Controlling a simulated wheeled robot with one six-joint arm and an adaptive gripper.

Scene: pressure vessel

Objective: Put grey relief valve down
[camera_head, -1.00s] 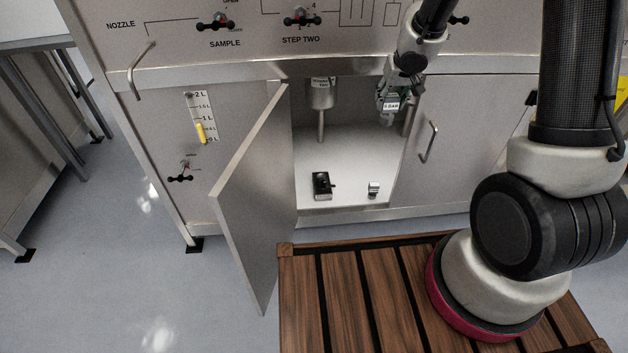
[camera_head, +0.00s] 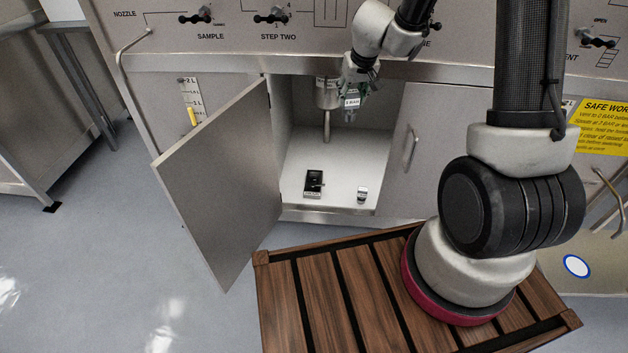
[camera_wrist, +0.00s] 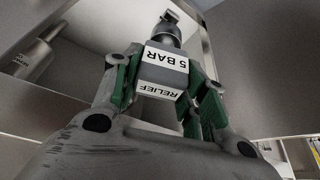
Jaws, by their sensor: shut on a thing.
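The grey relief valve, a block with white labels reading "5 BAR" and "RELIEF", shows in the wrist view (camera_wrist: 165,72) between the green-padded fingers of my gripper (camera_wrist: 160,85). In the head view my gripper (camera_head: 355,92) is at the top of the open cabinet, shut on the valve (camera_head: 351,102). The valve is held well above the white cabinet floor (camera_head: 338,170). Its lower end is small and hard to make out in the head view.
On the cabinet floor lie a black block (camera_head: 313,184) and a small light-coloured block (camera_head: 362,195). A metal cylinder (camera_head: 327,95) hangs inside, left of my gripper. The left door (camera_head: 222,180) stands open; the right door (camera_head: 425,135) is shut. Floor between and behind the blocks is clear.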

